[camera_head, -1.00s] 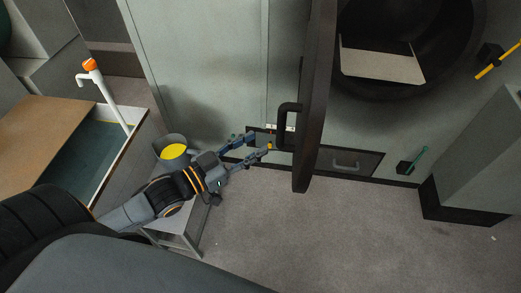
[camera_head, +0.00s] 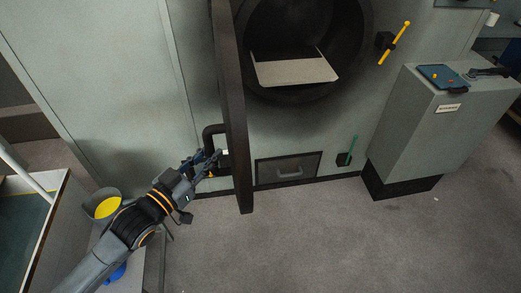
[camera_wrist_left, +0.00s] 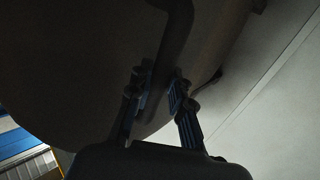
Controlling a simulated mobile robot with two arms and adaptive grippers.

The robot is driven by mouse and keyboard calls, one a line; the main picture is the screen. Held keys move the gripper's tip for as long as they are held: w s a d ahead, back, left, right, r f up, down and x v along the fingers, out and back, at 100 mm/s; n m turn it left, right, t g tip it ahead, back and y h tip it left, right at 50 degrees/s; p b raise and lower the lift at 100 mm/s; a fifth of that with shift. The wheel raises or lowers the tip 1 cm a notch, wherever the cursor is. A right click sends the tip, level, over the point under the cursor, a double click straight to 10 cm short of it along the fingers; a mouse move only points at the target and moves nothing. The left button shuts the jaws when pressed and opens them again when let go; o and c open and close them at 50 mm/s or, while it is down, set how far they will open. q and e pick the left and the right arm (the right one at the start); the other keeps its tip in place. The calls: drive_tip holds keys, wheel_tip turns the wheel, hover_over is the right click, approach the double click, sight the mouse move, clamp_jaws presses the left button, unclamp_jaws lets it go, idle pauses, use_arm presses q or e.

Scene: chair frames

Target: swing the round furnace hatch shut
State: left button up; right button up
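The round furnace hatch (camera_head: 233,110) stands open, seen nearly edge-on as a dark upright slab left of the round furnace opening (camera_head: 350,45). Its dark bent handle (camera_head: 208,133) sticks out on the left side. My left gripper (camera_head: 211,160) is at the lower part of this handle, with its fingers spread. In the left wrist view the hatch face (camera_wrist_left: 70,60) fills the upper left, and the handle (camera_wrist_left: 178,30) runs down toward the gap between the open fingers (camera_wrist_left: 157,90). Whether the fingers touch the handle cannot be told. My right gripper is not in view.
A grey console (camera_head: 435,125) stands at the right. A drawer (camera_head: 288,170) is low in the furnace wall, under the opening. A bucket with yellow contents (camera_head: 104,207) stands at the left by my arm. The floor (camera_head: 330,240) in front is clear.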

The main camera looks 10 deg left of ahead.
use_arm(q)
clamp_jaws()
drive_tip(key=shift+w+d+r, duration=0.1)
drive_tip(key=shift+d+r, duration=0.05)
drive_tip(key=shift+d, duration=0.3)
drive_tip(key=w+d+p, duration=0.2)
drive_tip(key=w+d, duration=0.1)
drive_tip(key=d, duration=0.8)
drive_tip(key=shift+w, duration=0.3)
drive_tip(key=o, duration=0.9)
unclamp_jaws()
drive_tip(key=shift+s, duration=0.15)
